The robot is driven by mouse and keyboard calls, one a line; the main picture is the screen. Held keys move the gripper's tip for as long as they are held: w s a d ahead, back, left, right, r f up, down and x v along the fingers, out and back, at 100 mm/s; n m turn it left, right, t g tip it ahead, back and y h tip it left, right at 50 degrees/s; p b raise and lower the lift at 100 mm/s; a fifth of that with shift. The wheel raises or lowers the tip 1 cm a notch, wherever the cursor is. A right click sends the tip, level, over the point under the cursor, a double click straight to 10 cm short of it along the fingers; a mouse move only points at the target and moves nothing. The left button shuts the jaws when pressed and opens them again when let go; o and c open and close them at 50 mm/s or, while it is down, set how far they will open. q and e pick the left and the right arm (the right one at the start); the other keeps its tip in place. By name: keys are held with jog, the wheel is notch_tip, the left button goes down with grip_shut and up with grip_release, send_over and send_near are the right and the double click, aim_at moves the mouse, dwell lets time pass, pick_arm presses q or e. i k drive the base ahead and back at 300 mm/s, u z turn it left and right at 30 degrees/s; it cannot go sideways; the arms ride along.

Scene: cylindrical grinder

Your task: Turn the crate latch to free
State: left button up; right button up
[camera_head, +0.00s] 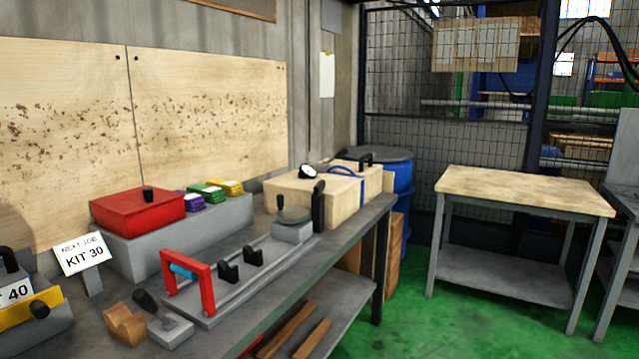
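A pale wooden crate (340,205) stands at the far end of the grey workbench. A tall black upright piece (318,206) stands at its near face. It could be the latch, but I cannot tell, nor whether it is turned. A small white-faced black part (308,171) and a blue curved strap or handle (346,171) are on top of the crate. A second pale wooden box (374,183) with a black part (366,160) is just behind it. Neither of my grippers is in view.
A blue drum (402,180) stands behind. A wood-topped table (530,190) is at right, with clear green floor between.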

aim_at(318, 189)
jog(key=z, duration=1.05)
jog(key=i, duration=3.15)
jog(key=u, duration=1.85)
